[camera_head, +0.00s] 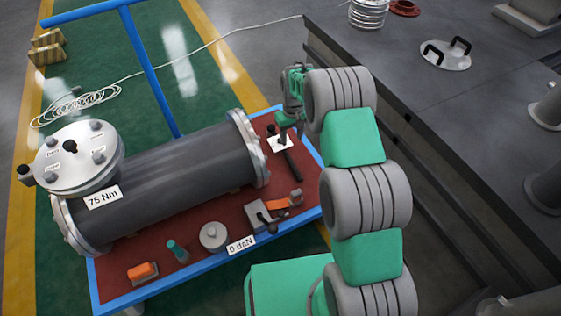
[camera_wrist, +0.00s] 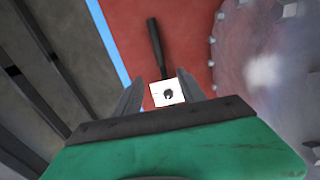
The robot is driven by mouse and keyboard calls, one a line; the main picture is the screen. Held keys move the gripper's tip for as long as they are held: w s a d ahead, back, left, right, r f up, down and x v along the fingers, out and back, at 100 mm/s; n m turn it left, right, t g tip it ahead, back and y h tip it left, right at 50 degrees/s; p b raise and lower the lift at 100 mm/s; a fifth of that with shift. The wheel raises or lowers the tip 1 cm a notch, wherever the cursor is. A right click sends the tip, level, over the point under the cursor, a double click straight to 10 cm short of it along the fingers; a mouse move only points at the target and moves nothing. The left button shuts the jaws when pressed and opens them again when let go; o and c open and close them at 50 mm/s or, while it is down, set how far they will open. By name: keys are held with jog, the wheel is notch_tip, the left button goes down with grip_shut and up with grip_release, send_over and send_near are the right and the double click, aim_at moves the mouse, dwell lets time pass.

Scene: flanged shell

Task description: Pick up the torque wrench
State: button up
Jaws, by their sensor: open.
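The torque wrench appears to be the dark, long-handled tool (camera_head: 292,165) lying on the red cart top, right of the big cylinder's flange. Its black handle (camera_wrist: 155,42) points away from my gripper in the wrist view. A white square with a dark round spot (camera_wrist: 162,98) shows between my fingers at the handle's near end; I cannot tell whether it is part of the wrench. My gripper (camera_head: 290,126) is just above this end, with its fingers (camera_wrist: 159,78) apart on either side. I cannot see contact. The wrench's near end is partly hidden.
The grey flanged cylinder (camera_head: 165,180) lies close to the left of the wrench. Several small tools and a "0 daN" label (camera_head: 241,245) are along the cart's front edge. A blue rim (camera_head: 180,279) borders the cart. A dark workbench (camera_head: 420,105) stands to the right.

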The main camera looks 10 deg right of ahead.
aim_at(290, 160)
notch_tip(290, 160, down, 15)
jog(key=b, duration=0.4)
jog(key=shift+w, duration=0.1)
jog(key=shift+r, duration=0.1)
grip_shut()
jog(key=shift+w+r, duration=0.1)
